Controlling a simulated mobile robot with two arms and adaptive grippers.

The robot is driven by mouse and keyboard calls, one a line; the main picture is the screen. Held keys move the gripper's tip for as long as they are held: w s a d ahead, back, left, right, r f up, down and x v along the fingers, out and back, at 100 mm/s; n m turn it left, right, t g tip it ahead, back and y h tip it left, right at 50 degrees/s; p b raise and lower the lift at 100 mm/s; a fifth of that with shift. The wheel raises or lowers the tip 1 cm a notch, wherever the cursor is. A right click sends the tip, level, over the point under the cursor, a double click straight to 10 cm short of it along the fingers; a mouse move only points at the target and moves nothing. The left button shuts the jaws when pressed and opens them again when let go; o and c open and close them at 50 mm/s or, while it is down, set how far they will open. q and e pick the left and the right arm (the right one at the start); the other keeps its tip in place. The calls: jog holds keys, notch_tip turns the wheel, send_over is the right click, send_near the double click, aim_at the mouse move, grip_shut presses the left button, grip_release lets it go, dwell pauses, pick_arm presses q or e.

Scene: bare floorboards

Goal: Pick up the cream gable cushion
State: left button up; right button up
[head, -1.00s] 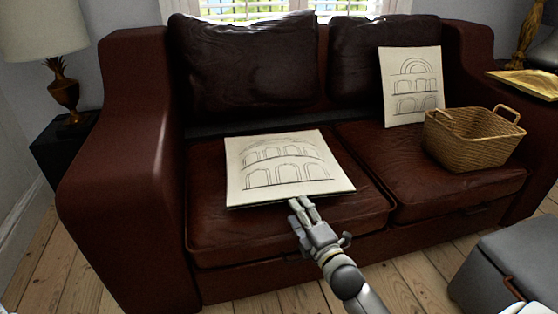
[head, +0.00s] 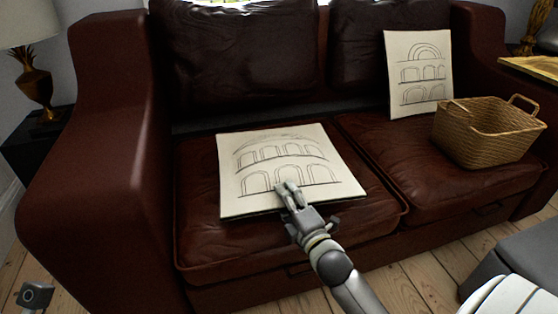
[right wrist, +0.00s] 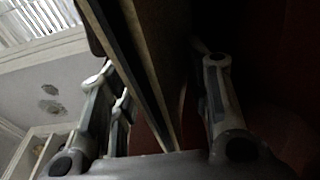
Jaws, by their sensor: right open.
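A cream cushion (head: 250,200) with a line drawing of arches and sloping roof lines lies on the left seat of the sofa. A second cream cushion (head: 418,70), with a round arch drawn on top, leans upright against the right backrest. My right gripper (head: 288,188) is at the front edge of the lying cushion, with a finger over its top face. In the right wrist view, the open fingers (right wrist: 160,70) stand on both sides of a thin dark-edged slab (right wrist: 140,75), which looks like this cushion. Contact cannot be told.
The dark red leather sofa (head: 95,180) has a high left armrest. A wicker basket (head: 487,135) stands on the right seat. A lamp (head: 35,80) is at the far left. A grey ottoman (head: 515,245) is at the lower right; floorboards show between it and the sofa.

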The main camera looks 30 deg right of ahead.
jog(key=shift+s, duration=0.1)
grip_shut()
jog(key=shift+r, duration=0.15)
jog(key=shift+r, duration=0.15)
